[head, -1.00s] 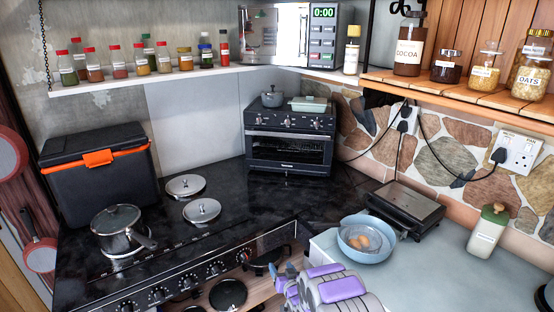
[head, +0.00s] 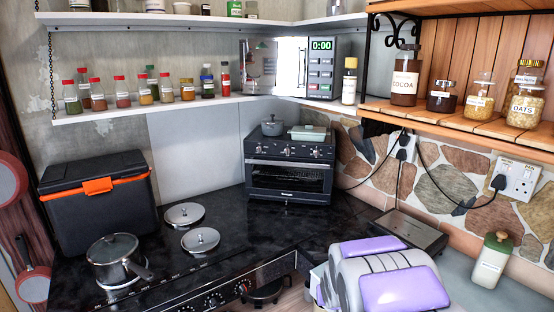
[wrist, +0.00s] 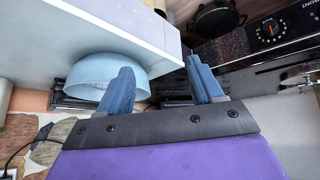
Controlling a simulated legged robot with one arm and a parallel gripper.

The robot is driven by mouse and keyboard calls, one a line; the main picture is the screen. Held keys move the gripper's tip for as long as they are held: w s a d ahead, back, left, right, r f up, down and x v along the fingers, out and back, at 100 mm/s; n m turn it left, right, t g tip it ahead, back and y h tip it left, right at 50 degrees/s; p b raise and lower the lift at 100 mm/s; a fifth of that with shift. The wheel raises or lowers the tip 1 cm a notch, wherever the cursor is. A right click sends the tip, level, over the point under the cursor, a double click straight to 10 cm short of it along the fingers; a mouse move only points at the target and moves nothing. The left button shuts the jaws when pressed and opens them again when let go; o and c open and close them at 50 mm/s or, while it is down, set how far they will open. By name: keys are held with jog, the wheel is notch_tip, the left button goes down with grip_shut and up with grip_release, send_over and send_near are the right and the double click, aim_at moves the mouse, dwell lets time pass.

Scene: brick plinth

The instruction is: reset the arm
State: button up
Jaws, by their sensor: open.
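My gripper (wrist: 160,64) shows in the wrist view with its two blue fingers spread apart and nothing between them. The left finger overlaps a pale blue bowl (wrist: 92,77) in the picture; I cannot tell how far apart they are. The bowl rests against the white counter surface, and its inside is hidden in this view. In the head view my purple and grey arm fills the lower right and covers the bowl's place. My fingers cannot be made out there.
A black stove (head: 170,265) holds a lidded pot (head: 113,260). A toaster oven (head: 289,165) stands in the corner. A flat black grill (head: 408,230) and a white bottle (head: 491,260) are near my arm. Shelves with jars run above.

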jog(key=s+r+g, duration=0.3)
jog(key=s, duration=1.1)
jog(key=s+a+r+g, duration=0.1)
jog(key=s+r+g, duration=0.2)
jog(key=s, duration=1.1)
jog(key=s+a+r+g+y, duration=0.1)
jog(key=s+r, duration=0.4)
jog(key=s, duration=0.9)
jog(key=shift+s+r+g, duration=0.25)
jog(key=shift+s+g, duration=0.15)
jog(key=shift+g, duration=0.5)
